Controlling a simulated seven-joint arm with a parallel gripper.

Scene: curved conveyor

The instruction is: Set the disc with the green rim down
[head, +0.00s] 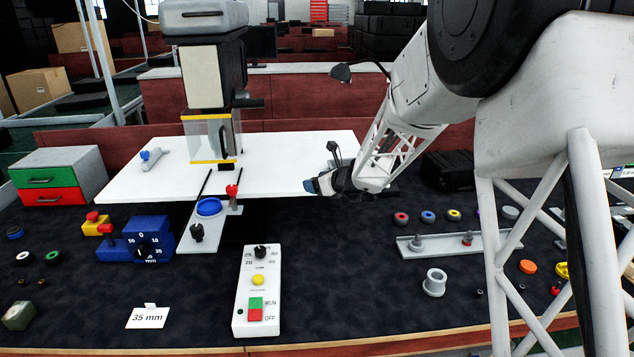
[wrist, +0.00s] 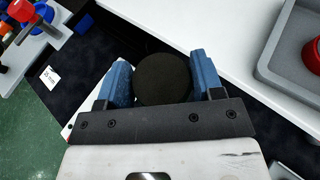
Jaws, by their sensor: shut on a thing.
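My gripper (head: 314,185) is over the right part of the white board (head: 270,178) in the head view, with its blue fingertips pointing left. In the wrist view, my gripper (wrist: 161,78) is shut on a round, dark disc (wrist: 163,80), with one blue finger on each side of it. Only the disc's black face shows; its rim colour cannot be told. The head view does not show the held disc clearly. A small dark ring with a green rim (head: 53,257) lies on the dark mat at the left.
A machine with a clear guard (head: 210,138) stands on the board. A blue dial block (head: 140,240) and a white control box (head: 257,290) stand in front. Red-, blue- and yellow-marked rings (head: 427,216) lie behind a grey rail (head: 440,246). The wrist view shows a grey tray (wrist: 270,72) at the right.

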